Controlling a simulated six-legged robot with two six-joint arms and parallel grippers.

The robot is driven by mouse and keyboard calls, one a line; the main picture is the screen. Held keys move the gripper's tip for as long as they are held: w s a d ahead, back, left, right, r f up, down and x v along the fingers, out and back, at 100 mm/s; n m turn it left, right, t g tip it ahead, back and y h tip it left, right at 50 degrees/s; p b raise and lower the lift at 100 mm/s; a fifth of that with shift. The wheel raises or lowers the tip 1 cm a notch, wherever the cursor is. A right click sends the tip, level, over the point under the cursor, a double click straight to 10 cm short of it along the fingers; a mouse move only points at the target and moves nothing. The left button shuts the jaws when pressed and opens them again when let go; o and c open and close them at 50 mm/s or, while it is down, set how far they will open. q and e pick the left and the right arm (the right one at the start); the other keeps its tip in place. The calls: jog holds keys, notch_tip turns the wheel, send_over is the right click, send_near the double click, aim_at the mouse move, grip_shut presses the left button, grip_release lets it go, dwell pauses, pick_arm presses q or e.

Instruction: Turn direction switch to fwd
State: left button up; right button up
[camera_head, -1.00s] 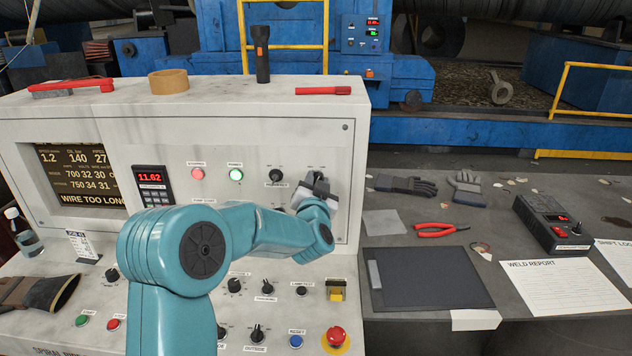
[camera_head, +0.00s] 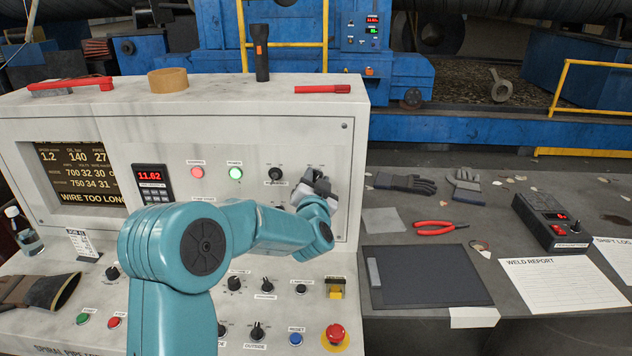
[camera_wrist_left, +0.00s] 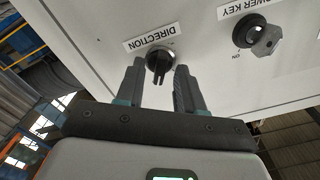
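The direction switch (camera_wrist_left: 158,62) is a dark round knob with a bar handle, beside a "DIRECTION" label on the console's upright panel in the left wrist view. Its position marks are too small to read there. My left gripper (camera_wrist_left: 160,72) is open, with one finger on each side of the knob and small gaps showing. In the head view, my left gripper (camera_head: 318,184) is at the right part of the upright panel and hides the switch. My right gripper is not in view.
A power key switch (camera_wrist_left: 258,36) sits beside the direction switch. A lit green button (camera_head: 236,174) and a red button (camera_head: 197,173) are farther left. Knobs and a red emergency button (camera_head: 335,333) cover the sloped desk below. A flashlight (camera_head: 261,53) stands on top.

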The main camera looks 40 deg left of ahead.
pick_arm(q)
jog(key=shift+s+d+f, duration=0.1)
jog(key=shift+s+d, duration=0.05)
jog(key=shift+s, duration=0.1)
jog(key=b+v, duration=0.3)
jog(key=v, duration=1.2)
jog(key=shift+s+d, duration=0.25)
